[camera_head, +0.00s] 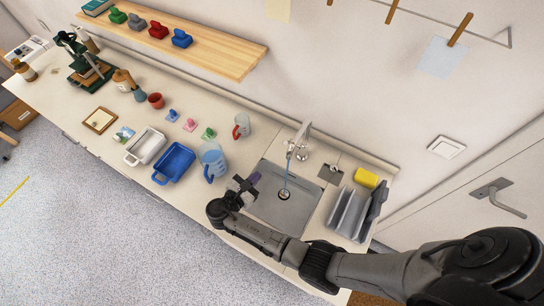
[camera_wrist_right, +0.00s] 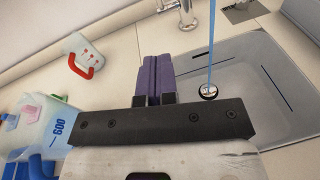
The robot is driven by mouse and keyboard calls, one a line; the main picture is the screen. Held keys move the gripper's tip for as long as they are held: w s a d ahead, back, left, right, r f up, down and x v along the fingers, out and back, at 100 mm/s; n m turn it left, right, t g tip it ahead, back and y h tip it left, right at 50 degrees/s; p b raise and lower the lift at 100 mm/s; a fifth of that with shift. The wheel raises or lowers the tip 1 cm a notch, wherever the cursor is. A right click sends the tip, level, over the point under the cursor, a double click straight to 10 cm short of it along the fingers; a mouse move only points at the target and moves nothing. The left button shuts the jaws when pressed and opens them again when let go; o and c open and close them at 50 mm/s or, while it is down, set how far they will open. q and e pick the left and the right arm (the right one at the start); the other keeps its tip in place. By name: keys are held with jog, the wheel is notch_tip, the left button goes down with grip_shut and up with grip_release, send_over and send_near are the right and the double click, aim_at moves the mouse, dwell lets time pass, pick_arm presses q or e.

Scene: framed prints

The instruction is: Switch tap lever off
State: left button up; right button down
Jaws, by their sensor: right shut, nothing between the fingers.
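The tap (camera_head: 298,143) stands at the back edge of the sink (camera_head: 262,212), and a blue stream of water (camera_head: 287,172) falls from it to the drain. The tap's base also shows at the top of the right wrist view (camera_wrist_right: 186,12); the lever itself is too small to make out clearly. My right gripper (camera_head: 252,180) is shut and empty, above the sink's left edge, apart from the tap and to its front left. Its purple fingers (camera_wrist_right: 153,78) are together in the right wrist view. My left gripper is not in view.
A blue-marked measuring jug (camera_head: 213,162) stands just left of my right gripper. A clear cup with a red handle (camera_head: 241,126) stands behind it. Right of the sink are a grey rack (camera_head: 350,212) and a yellow sponge (camera_head: 366,178). A wooden shelf (camera_head: 215,55) hangs above the counter.

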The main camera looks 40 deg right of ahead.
jog(key=r+p+x, duration=0.2)
jog(key=x, duration=1)
jog(key=shift+d+r, duration=0.25)
jog(key=shift+d, duration=0.3)
